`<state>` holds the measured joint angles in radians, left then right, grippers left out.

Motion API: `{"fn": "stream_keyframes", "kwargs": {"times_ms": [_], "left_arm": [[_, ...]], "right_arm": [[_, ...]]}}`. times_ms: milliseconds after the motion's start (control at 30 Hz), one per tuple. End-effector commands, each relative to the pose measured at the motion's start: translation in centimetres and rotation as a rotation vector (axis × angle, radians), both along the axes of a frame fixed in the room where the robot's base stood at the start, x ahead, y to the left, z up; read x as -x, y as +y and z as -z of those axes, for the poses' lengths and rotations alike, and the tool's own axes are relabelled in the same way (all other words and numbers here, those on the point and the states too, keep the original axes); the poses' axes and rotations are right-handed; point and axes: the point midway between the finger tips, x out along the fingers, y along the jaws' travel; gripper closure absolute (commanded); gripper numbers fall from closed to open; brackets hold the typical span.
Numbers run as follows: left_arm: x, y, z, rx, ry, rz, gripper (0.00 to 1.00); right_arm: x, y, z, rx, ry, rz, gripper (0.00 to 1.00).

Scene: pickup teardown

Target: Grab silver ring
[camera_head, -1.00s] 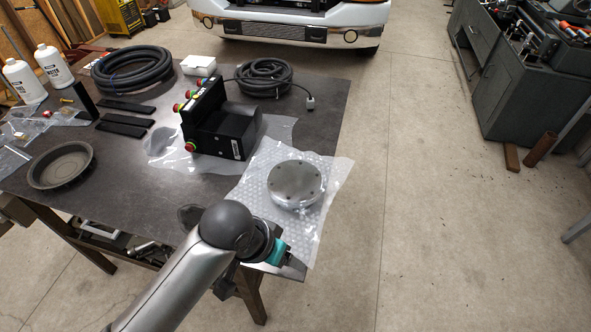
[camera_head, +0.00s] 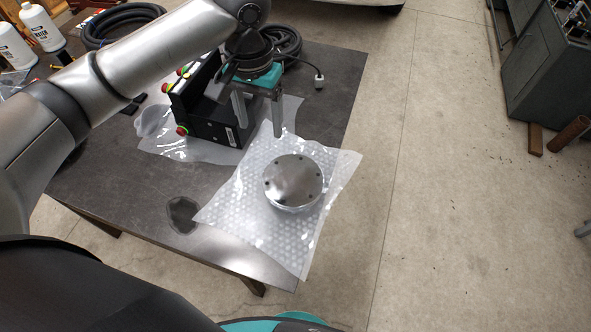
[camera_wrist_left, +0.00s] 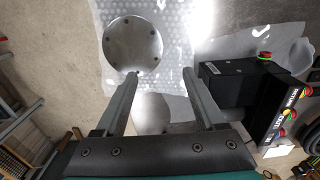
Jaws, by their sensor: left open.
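The silver ring (camera_head: 293,181) is a round, flat metal disc with several small holes near its rim. It lies on a sheet of bubble wrap (camera_head: 241,222) at the table's near right corner. My left gripper (camera_head: 259,122) is open and empty, with its fingers pointing down, above and behind the disc in the head view. In the left wrist view the disc (camera_wrist_left: 133,44) lies beyond the fingertips of the gripper (camera_wrist_left: 161,75), a little left of centre. The fingers appear apart from it. My right gripper is not in view.
A black control box (camera_head: 209,119) with red buttons stands close to my left gripper on clear plastic. Coiled black hose and white bottles (camera_head: 42,27) are at the back left. The table (camera_head: 120,185) is bare at the near left, with open floor to the right.

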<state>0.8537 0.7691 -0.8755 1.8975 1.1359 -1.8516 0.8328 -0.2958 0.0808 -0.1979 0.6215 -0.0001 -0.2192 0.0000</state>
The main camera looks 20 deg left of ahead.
Motion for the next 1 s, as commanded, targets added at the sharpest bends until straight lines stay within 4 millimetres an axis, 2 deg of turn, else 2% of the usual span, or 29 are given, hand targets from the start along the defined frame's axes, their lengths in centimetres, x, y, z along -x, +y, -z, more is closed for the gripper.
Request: {"fn": "stream_keyframes", "kwargs": {"times_ms": [400,667,1000], "left_arm": [[0.1,0.0,8.1,0.0,0.003,-0.002,0.28],[0.0,-0.2,10.0,0.001,0.001,0.0,0.28],[0.0,-0.8,14.5,-0.001,0.001,0.0,0.28]], "right_arm": [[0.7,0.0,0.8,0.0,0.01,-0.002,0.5],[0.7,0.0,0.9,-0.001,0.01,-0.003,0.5],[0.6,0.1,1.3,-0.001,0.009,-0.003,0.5]]}}
